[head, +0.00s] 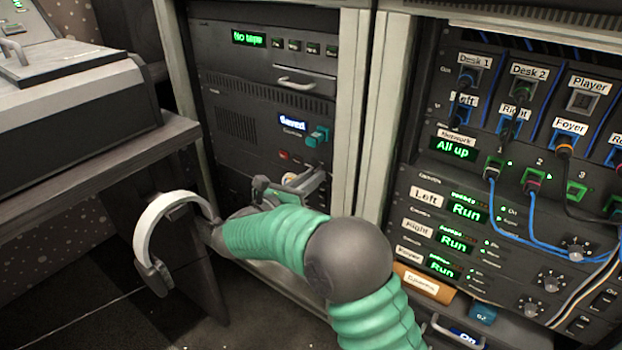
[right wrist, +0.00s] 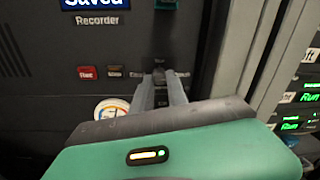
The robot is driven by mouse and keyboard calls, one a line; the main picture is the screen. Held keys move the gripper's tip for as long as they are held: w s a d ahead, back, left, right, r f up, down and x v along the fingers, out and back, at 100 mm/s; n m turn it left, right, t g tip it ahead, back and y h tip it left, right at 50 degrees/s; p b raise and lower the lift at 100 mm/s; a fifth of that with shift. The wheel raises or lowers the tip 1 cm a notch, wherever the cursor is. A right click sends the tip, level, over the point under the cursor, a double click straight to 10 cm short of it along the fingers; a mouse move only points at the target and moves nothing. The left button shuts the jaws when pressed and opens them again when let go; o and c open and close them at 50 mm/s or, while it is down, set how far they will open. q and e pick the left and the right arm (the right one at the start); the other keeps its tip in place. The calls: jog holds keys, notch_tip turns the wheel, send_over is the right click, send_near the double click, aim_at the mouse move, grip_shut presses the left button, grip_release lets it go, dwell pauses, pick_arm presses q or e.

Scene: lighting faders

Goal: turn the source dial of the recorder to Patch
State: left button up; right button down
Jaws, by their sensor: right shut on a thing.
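The recorder (head: 262,140) is a dark rack unit with a lit "Saved" display (head: 292,122); its "Recorder" label also shows in the right wrist view (right wrist: 97,19). My right gripper (head: 312,180) reaches its lower front. In the right wrist view, the two grey fingers (right wrist: 160,88) are closed around a small dark dial (right wrist: 158,76) on the panel. The fingers hide most of the dial, and I cannot read its pointer or the small lettering around it. My left gripper is not in view.
A red button (right wrist: 87,73) and a dark button (right wrist: 115,72) sit left of the fingers. A teal knob (head: 318,136) is above. White headphones (head: 165,225) hang by the desk (head: 90,180). A rack with patch cables (head: 500,190) stands right, past a pale post (head: 345,110).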

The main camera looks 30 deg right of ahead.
jog(key=shift+a+f, duration=0.1)
jog(key=shift+f, duration=0.2)
jog(key=c, duration=1.4)
grip_release()
jog(key=shift+o, duration=0.4)
jog(key=shift+r, duration=0.15)
jog(key=p+v, duration=0.8)
jog(key=v, duration=0.8)
jog(key=shift+s+a, duration=0.15)
jog(key=shift+a, duration=0.2)
